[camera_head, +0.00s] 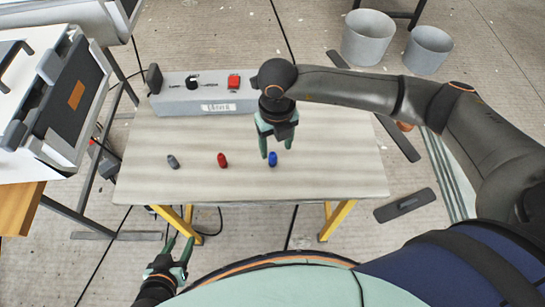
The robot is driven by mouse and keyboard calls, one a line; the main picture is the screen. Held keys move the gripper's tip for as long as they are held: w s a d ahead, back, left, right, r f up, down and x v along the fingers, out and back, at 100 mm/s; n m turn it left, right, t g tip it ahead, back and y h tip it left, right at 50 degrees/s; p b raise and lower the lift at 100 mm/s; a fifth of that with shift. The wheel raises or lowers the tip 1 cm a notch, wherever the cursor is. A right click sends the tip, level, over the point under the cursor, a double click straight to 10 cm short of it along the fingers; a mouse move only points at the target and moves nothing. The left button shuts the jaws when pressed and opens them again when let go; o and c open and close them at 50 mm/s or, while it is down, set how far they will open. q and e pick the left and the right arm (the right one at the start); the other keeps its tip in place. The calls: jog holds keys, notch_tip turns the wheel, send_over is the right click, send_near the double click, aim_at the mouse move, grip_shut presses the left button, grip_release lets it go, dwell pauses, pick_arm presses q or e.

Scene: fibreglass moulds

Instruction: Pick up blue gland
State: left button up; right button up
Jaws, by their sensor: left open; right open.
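The blue gland (273,159) stands on the light wooden table, on its right half near the front. My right gripper (271,145) is over the table at the blue gland, with its green fingers open and pointing toward me. The gland shows close by the right-hand finger; I cannot tell whether the fingers are around it or above it. My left gripper (179,249) is open and empty, low in front of the table's front edge, away from the gland.
A red gland (222,160) and a grey gland (173,162) stand to the left on the table (330,175). A grey control box (185,98) with a black knob and a red switch stands at the table's back. The table's right side is clear.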

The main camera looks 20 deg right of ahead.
aim_at(273, 154)
jog(key=f, duration=0.5)
jog(key=shift+w+a+f, duration=0.1)
jog(key=shift+w+a, duration=0.2)
jog(key=shift+w, duration=0.1)
grip_shut()
